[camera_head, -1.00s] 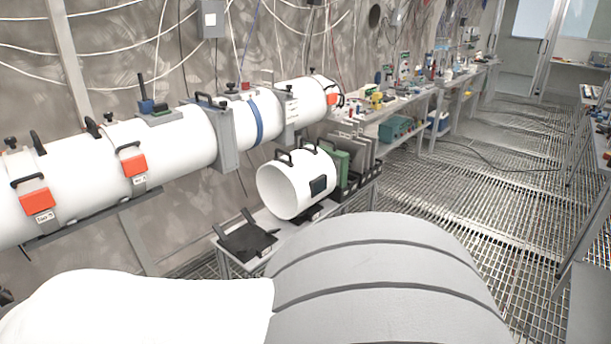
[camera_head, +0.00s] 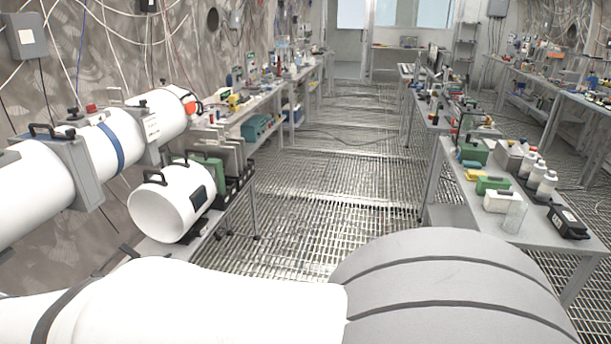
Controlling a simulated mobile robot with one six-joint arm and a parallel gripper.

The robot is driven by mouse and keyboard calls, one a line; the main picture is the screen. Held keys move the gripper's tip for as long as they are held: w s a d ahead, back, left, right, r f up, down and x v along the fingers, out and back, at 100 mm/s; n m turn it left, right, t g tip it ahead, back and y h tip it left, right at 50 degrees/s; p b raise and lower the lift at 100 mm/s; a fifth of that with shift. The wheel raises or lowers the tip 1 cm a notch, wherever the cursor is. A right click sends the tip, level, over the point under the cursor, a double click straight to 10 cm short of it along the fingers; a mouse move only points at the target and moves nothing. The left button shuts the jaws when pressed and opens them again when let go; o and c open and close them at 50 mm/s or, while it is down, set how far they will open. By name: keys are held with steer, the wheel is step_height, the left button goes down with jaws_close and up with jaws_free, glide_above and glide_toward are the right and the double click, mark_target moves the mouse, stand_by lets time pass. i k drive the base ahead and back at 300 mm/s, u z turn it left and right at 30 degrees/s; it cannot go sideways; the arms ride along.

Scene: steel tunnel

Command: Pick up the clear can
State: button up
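A clear, see-through container (camera_head: 515,217), which looks like the clear can, stands upright near the front edge of the right-hand table (camera_head: 455,213). It is small and faint in the view, so its details are hard to tell. It stands beside a white-topped box. My gripper is not in view; only white and grey parts of my own arm show along the bottom.
White bottles (camera_head: 546,184), a green box (camera_head: 493,184) and a black case (camera_head: 567,222) share the right table. A large white cylinder (camera_head: 172,203) sits on a low stand at left. The grated floor (camera_head: 335,215) between the table rows is clear.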

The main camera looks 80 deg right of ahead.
mark_target(517, 209)
steer(key=z, duration=1.85)
steer(key=k, duration=0.1)
steer(key=z, duration=1.7)
steer(key=i, duration=0.65)
steer(key=u, duration=0.35)
steer(key=i, duration=1)
steer(key=z, duration=0.5)
steer(key=i, duration=0.55)
steer(key=z, duration=0.55)
